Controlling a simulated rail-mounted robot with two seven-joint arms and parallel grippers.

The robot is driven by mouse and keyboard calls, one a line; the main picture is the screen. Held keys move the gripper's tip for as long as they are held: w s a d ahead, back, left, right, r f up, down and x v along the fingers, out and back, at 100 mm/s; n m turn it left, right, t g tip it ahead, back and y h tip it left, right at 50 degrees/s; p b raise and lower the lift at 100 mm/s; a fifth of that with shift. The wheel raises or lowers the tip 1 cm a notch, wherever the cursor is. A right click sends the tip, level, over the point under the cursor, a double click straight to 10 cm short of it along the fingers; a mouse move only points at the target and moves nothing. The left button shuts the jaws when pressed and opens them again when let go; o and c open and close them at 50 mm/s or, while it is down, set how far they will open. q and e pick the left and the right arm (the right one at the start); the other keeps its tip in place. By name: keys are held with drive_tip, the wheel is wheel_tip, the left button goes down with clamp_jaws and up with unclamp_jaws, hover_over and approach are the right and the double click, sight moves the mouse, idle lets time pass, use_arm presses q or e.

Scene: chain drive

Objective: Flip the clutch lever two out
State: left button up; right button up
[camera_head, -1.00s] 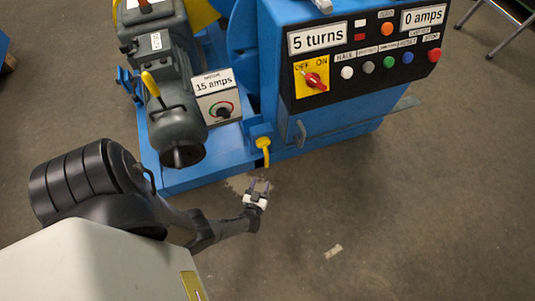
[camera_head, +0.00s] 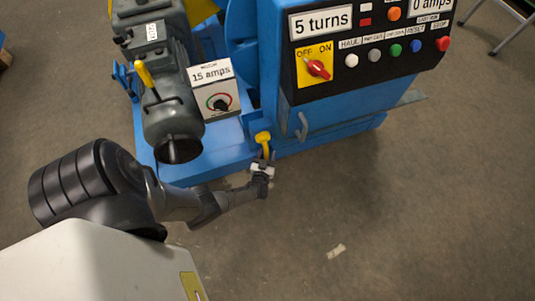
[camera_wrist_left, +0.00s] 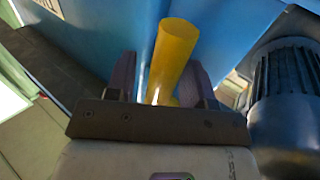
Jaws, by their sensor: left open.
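A yellow lever (camera_head: 263,138) stands at the front lower edge of the blue machine (camera_head: 290,152). My left gripper (camera_head: 264,160) is at this lever with its fingers pointing toward the machine. In the left wrist view the yellow lever (camera_wrist_left: 175,55) rises between the two open fingers. The fingers look apart from it, though contact low down cannot be told. I see no number on either lever. My right gripper is not in view.
A control panel (camera_head: 350,90) with a red off/on switch (camera_head: 318,68) and several coloured buttons is right of the lever. A 15 amps dial box (camera_head: 214,90) is to its left. A grey handle (camera_head: 301,126) is close by.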

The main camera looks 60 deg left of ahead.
use_arm(q)
drive_tip(key=shift+w+a, duration=0.3)
drive_tip(key=shift+a, duration=0.05)
drive_tip(key=shift+c, duration=0.3)
clamp_jaws()
